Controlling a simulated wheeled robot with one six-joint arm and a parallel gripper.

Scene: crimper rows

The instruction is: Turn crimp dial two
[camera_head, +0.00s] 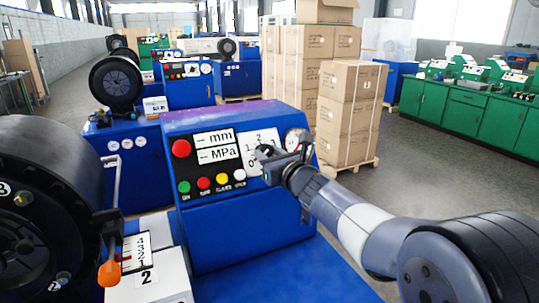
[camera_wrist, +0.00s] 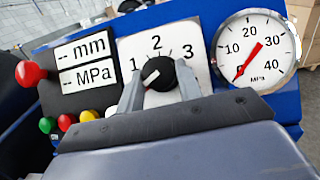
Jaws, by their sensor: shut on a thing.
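The crimp dial is a black round knob (camera_wrist: 159,73) on a white plate (camera_wrist: 205,73) marked 1, 2 and 3 in the wrist view. Its white pointer mark slants to the lower left, below the 1. My gripper (camera_wrist: 160,90) has one finger on each side of the knob and is shut on it. In the head view my gripper (camera_head: 268,153) reaches the same panel from the right and covers most of the knob. The blue machine (camera_head: 240,238) carrying the panel has a 2 on the white block (camera_head: 130,290) at its front left.
A pressure gauge (camera_wrist: 251,50) sits right of the dial. A red button (camera_wrist: 29,73), mm and MPa displays, and small coloured buttons are to its left. An orange-tipped lever (camera_head: 109,273) stands by the black crimper head (camera_head: 70,170). Cardboard boxes (camera_head: 350,110) stand behind.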

